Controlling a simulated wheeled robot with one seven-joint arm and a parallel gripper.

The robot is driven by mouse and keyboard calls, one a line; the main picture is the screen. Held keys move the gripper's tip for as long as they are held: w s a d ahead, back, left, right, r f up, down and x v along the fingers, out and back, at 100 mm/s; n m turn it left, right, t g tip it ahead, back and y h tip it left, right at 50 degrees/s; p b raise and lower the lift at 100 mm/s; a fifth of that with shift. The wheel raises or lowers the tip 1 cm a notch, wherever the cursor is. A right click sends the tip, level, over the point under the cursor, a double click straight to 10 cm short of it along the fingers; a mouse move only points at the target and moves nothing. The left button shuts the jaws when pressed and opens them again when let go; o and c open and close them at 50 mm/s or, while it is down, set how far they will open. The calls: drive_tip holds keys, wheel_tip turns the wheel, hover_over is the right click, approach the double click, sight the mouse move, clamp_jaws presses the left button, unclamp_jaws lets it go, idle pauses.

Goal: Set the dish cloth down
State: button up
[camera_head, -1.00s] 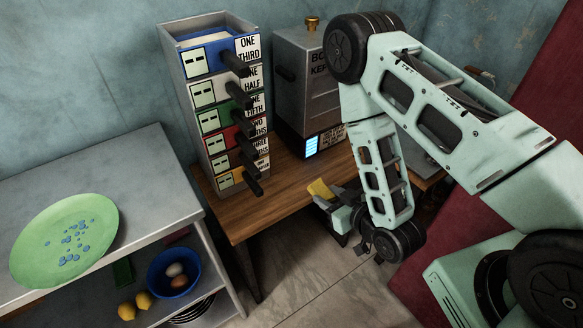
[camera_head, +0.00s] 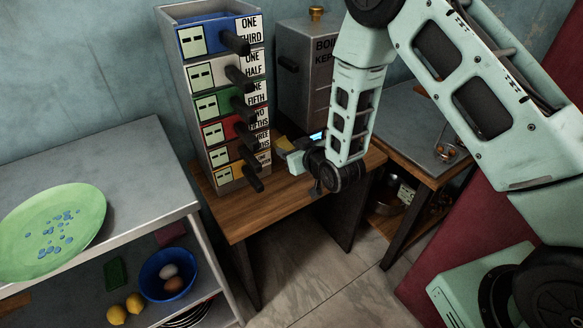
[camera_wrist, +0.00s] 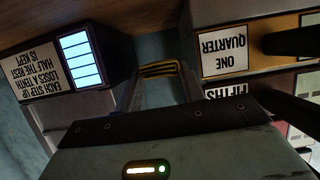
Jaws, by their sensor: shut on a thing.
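My gripper (camera_head: 293,152) is over the wooden table (camera_head: 262,215), between the drawer tower and the grey box. It is shut on a yellow folded thing, which I take for the dish cloth (camera_head: 283,143). In the wrist view the cloth (camera_wrist: 158,69) shows as a dark fold with yellow edges between the fingertips. My wrist hides part of the gripper in the head view. I cannot tell whether the cloth touches the table top.
The drawer tower (camera_head: 217,100) with dark handles stands just left of the gripper. The grey box (camera_head: 300,80) with a lit panel (camera_wrist: 82,60) stands behind. The table front is bare. A counter with a green plate (camera_head: 50,235) is at left.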

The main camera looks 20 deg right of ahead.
drive_tip(key=f, duration=0.6)
drive_tip(key=shift+s+f, duration=0.15)
drive_tip(key=shift+s, duration=0.05)
drive_tip(key=shift+w+f, duration=0.2)
drive_tip(key=shift+f, duration=0.1)
drive_tip(key=shift+f+b, duration=0.15)
drive_tip(key=shift+b, duration=0.2)
drive_tip(key=o, duration=1)
